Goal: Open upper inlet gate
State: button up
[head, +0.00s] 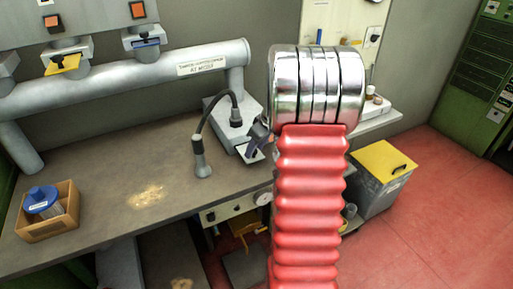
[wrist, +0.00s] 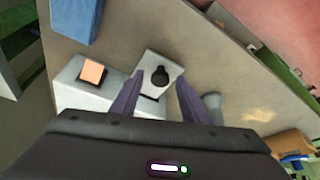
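Two gate-like fittings sit on the grey pipe (head: 120,80) at the upper left of the head view, one with a yellow handle (head: 64,63) and one with a blue handle (head: 147,42). I cannot tell which, if either, is the upper inlet gate. My gripper (head: 258,138) is partly hidden behind my red arm, beside the grey machine on the bench. In the wrist view my gripper (wrist: 160,80) shows two purple fingers apart with nothing held.
The bench (head: 110,205) holds a cardboard box (head: 47,222) with a blue-lidded jar and a patch of pale crumbs (head: 146,196). A black hose (head: 205,120) arches from the machine to a grey nozzle. A yellow-lidded bin (head: 384,165) stands right of my arm.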

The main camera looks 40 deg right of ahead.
jog(key=v, duration=1.3)
jog(key=shift+s+r, duration=0.2)
jog(key=shift+r, duration=0.1)
jog(key=shift+d, duration=0.1)
jog(key=s+a+r, duration=0.1)
jog(key=s+a, duration=0.4)
jog(key=a, duration=0.7)
jog(key=s+a, duration=0.5)
jog(key=a, duration=0.7)
jog(key=s+a+r+m+t, duration=0.1)
jog(key=s+a, duration=0.4)
jog(key=a, duration=0.7)
jog(key=shift+a+r, duration=0.3)
jog(key=shift+a, duration=0.1)
